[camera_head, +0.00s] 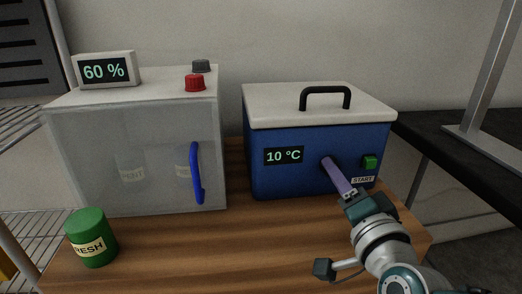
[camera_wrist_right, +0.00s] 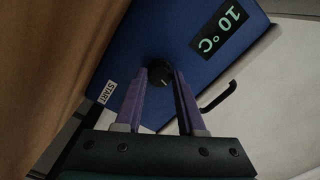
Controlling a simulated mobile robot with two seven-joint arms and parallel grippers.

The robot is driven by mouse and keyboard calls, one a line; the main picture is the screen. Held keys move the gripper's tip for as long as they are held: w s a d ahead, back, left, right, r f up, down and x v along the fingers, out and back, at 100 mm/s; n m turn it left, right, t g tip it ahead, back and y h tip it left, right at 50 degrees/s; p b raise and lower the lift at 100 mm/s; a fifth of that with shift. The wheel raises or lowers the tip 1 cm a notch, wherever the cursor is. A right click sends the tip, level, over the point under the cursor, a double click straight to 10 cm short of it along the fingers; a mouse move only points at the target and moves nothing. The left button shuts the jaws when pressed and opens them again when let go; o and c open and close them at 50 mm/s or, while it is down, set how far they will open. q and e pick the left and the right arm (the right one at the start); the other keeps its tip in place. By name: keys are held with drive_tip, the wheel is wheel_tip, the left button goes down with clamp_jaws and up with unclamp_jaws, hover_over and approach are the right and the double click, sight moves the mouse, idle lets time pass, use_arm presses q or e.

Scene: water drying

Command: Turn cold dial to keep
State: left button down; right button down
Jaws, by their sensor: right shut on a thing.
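The cold box (camera_head: 320,132) is blue with a pale lid, and its front display (camera_head: 283,156) reads 10 °C. The black cold dial (camera_wrist_right: 159,72) sits on the blue front, between the display and the START label (camera_wrist_right: 107,92) in the right wrist view. My right gripper (camera_head: 327,163) has its purple fingers at the dial, one on each side, shut on it. In the head view the fingers hide the dial. My left gripper is in neither view.
A green START button (camera_head: 370,162) is just right of my right fingers. A clear-fronted cabinet (camera_head: 90,130) with a blue handle (camera_head: 196,174) and a 60 % display (camera_head: 104,71) stands left. A green FRESH jar (camera_head: 91,238) stands at the front left of the wooden table (camera_head: 200,250).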

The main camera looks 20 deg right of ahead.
drive_tip(key=shift+n, duration=1.5)
drive_tip(key=c, duration=0.5)
unclamp_jaws()
drive_tip(key=shift+s, duration=0.1)
drive_tip(key=shift+s+a+p, duration=0.1)
drive_tip(key=shift+s+p, duration=0.3)
drive_tip(key=shift+p, duration=0.05)
drive_tip(key=p+v, duration=0.2)
drive_tip(key=v, duration=0.7)
